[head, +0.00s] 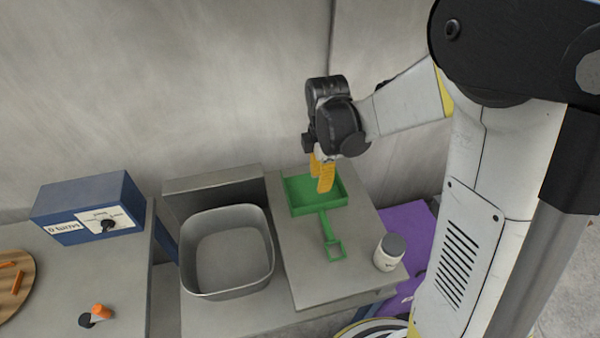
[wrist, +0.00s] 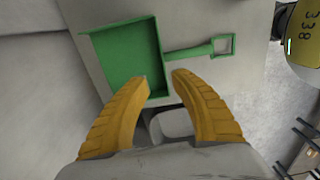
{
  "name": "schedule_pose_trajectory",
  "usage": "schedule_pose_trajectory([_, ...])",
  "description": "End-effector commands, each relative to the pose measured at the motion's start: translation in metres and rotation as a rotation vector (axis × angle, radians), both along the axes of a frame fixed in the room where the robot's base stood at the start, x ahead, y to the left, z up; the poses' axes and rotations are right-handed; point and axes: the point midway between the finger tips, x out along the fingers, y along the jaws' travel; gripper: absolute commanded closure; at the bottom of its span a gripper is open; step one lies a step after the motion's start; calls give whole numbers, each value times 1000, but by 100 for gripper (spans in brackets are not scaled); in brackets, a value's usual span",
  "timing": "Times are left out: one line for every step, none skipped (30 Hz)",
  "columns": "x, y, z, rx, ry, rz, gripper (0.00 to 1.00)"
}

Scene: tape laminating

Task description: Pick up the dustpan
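A green dustpan (head: 333,209) lies flat on the grey bench top, its tray toward the wall and its handle (head: 331,240) pointing toward the front. In the wrist view the dustpan (wrist: 124,52) shows its tray at upper left and its loop-ended handle (wrist: 205,48) to the right. My gripper (head: 323,184) points down over the tray in the head view. In the wrist view my gripper's (wrist: 159,80) yellow fingers are apart with nothing between them, their tips near the tray's edge. I cannot tell the exact height above the tray.
A white jar with a grey lid (head: 389,252) stands right of the dustpan handle. A grey basin (head: 186,262) is to the left. A blue box with a knob (head: 92,205) and a small orange-capped item (head: 100,311) are farther left. A purple object (head: 408,225) lies beyond the right edge.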

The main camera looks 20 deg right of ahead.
Motion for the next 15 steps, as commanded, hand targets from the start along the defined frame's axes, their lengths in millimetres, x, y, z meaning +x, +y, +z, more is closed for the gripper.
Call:
schedule_pose_trajectory([0,0,-11,0,1,2,71])
schedule_pose_trajectory([0,0,-17,0,1,2,71])
schedule_pose_trajectory([0,0,-24,0,1,2,71])
schedule_pose_trajectory([0,0,-30,0,1,2,71])
schedule_pose_trajectory([0,0,-35,0,0,1,71])
schedule_pose_trajectory([0,0,-40,0,0,1,71])
schedule_pose_trajectory([0,0,-44,0,0,1,71])
schedule_pose_trajectory([0,0,-46,0,0,1,71])
schedule_pose_trajectory([0,0,-49,0,0,1,71])
schedule_pose_trajectory([0,0,-50,0,-1,0,71])
schedule_pose_trajectory([0,0,-52,0,-1,0,71])
schedule_pose_trajectory([0,0,-54,0,-1,0,71])
schedule_pose_trajectory([-1,0,-56,0,-1,0,71])
schedule_pose_trajectory([-1,-1,-58,0,-1,0,71])
schedule_pose_trajectory([-2,-1,-63,0,-1,0,71])
